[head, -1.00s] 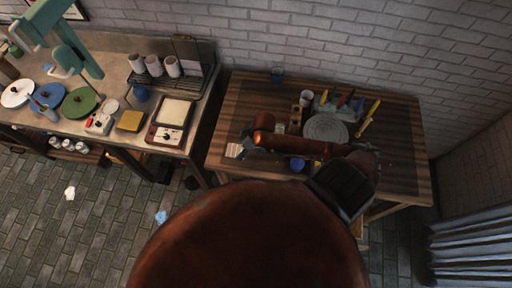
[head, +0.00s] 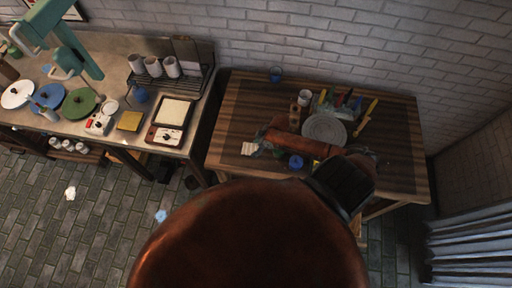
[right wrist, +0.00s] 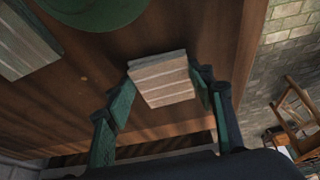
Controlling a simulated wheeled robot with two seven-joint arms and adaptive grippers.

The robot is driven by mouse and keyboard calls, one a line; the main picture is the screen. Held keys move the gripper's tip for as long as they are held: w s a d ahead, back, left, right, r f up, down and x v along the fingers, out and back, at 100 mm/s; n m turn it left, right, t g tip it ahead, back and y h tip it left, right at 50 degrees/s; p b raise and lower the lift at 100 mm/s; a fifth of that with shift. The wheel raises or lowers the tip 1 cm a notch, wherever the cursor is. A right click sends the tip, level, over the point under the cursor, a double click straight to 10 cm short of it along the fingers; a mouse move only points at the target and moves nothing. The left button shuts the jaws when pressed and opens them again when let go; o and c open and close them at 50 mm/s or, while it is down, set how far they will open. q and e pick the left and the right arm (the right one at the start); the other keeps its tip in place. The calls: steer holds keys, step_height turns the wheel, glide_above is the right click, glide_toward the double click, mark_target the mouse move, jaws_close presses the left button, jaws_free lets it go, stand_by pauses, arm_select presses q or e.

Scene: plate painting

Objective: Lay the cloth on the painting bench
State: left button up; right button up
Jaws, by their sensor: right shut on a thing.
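The cloth is a small pale folded piece with stripes. In the head view the cloth (head: 249,149) shows over the left front part of the dark wooden painting bench (head: 400,175). My right gripper (head: 257,147) reaches in over the bench and is shut on the cloth. In the right wrist view the cloth (right wrist: 163,84) sits between the two green fingers of the right gripper (right wrist: 167,76), with brown wood behind it. I cannot tell whether the cloth touches the bench.
A grey round wheel (head: 324,129), a blue pot (head: 296,161), a white cup (head: 305,97) and several coloured tools (head: 366,116) stand on the bench. The left worktop (head: 120,62) holds plates, cups and a framed tray. The bench's left front corner looks clear.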

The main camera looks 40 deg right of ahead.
steer(key=shift+f, duration=0.1)
steer(key=o, duration=1)
steer(key=v, duration=1.2)
